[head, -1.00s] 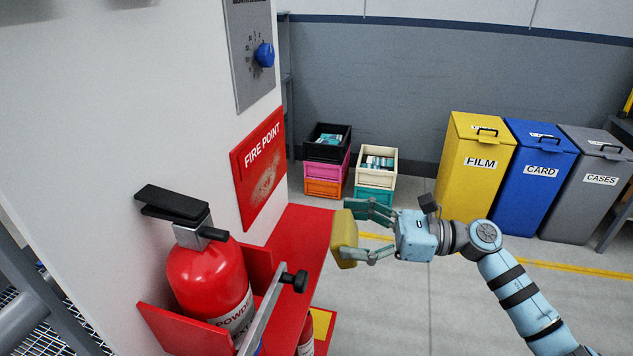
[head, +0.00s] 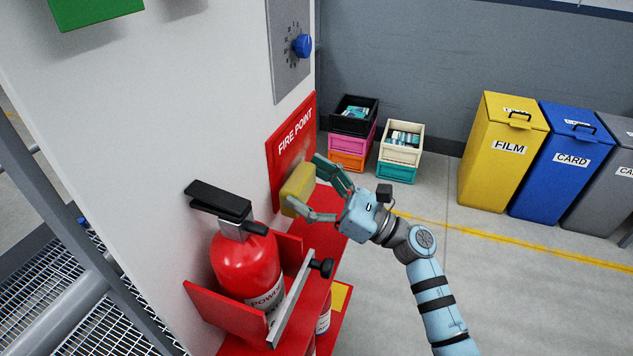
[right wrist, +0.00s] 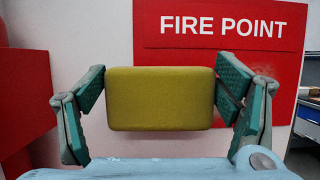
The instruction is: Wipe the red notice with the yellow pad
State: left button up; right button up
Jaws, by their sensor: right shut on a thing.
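The red notice (head: 288,134), lettered FIRE POINT, is on the white wall panel in the head view. It fills the upper right of the right wrist view (right wrist: 216,58). My right gripper (head: 311,191) is shut on the yellow pad (head: 298,189), with a finger at each side of it in the right wrist view (right wrist: 160,98). The pad is in front of the notice's lower part and hides it, including any smudge there. I cannot tell whether the pad touches the notice. My left gripper is not in view.
A red fire extinguisher (head: 246,264) stands in a red bracket left of and below the notice. A blue knob (head: 302,45) sticks out above it. Stacked crates (head: 400,151) and bins (head: 502,150) stand on the floor behind. The space right of my arm is clear.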

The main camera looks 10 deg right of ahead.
jog(key=shift+d, duration=0.1)
jog(key=shift+w+a, duration=0.55)
jog(key=shift+a, duration=0.25)
dwell(0.5)
